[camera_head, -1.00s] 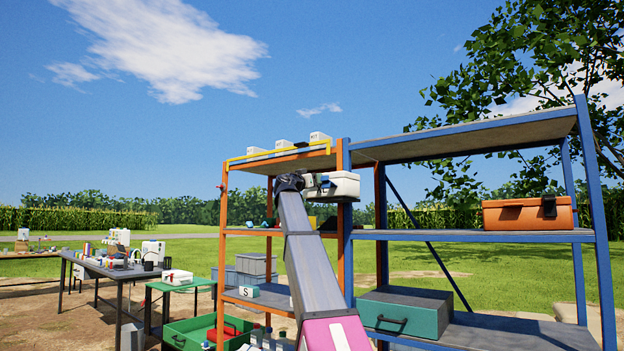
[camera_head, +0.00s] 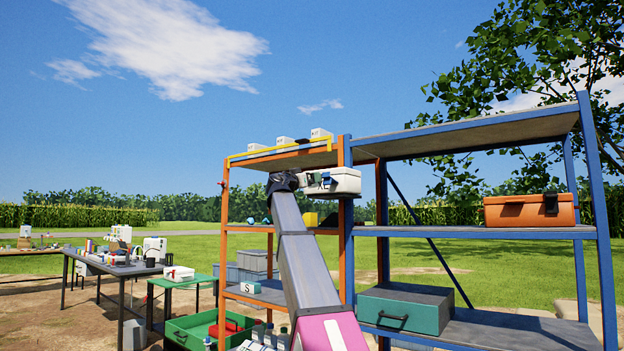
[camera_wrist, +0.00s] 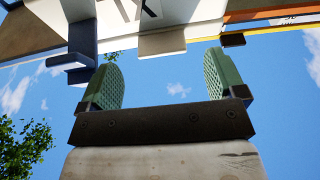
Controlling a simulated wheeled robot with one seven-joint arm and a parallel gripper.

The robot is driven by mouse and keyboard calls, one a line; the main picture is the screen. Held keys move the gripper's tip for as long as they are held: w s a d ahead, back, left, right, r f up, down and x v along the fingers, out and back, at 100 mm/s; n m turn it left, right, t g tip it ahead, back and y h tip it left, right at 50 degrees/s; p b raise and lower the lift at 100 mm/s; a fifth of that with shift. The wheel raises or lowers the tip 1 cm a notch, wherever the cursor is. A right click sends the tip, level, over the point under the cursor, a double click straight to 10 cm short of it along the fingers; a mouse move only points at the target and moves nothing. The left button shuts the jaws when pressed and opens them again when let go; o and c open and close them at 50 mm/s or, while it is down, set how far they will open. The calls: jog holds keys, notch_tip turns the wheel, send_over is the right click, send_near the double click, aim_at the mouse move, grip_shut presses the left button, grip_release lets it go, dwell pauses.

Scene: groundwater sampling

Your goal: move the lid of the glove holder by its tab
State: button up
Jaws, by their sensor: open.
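A white box (camera_head: 346,181), apparently the glove holder, is mounted beside the orange shelf post in the head view. In the wrist view its white underside (camera_wrist: 118,14) with dark lettering fills the upper edge. A pale beige tab-like piece (camera_wrist: 162,43) hangs from it, above the gap between my fingers. A dark blue bracket (camera_wrist: 82,48) is to the left of that piece. My gripper (camera_wrist: 165,82) is open, its two green pads apart with only sky between them. In the head view my gripper (camera_head: 310,180) is close to the box's left side; contact cannot be told.
The orange shelf frame (camera_head: 224,215) and blue shelf frame (camera_head: 602,215) stand close around the arm. An orange case (camera_head: 529,211) and a teal case (camera_head: 405,310) sit on the blue shelves. Small white boxes (camera_head: 285,141) sit on top. A yellow rail (camera_head: 285,149) runs along the top shelf.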

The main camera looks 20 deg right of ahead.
jog(key=v, duration=0.6)
jog(key=shift+s+f, duration=0.1)
jog(key=shift+s, duration=0.05)
notch_tip(320, 180, down, 53)
jog(key=s+n+g+y, duration=0.1)
jog(key=n+g+y, duration=0.45)
jog(key=y, duration=0.35)
jog(key=s+a+f+n+g+y, duration=0.1)
jog(key=s+f+n+g+y, duration=0.1)
jog(key=s+f, duration=0.75)
jog(key=s+a+f+n+g+y, duration=0.15)
jog(key=s+f, duration=0.25)
jog(key=f, duration=1)
jog(key=s+a+f+g+y, duration=0.2)
jog(key=s+f, duration=0.5)
jog(key=s, duration=0.1)
jog(key=s+a+f+n+g+y, duration=0.1)
jog(key=s+a+f+g+y, duration=0.1)
jog(key=s+f, duration=0.5)
jog(key=shift+s, duration=0.65)
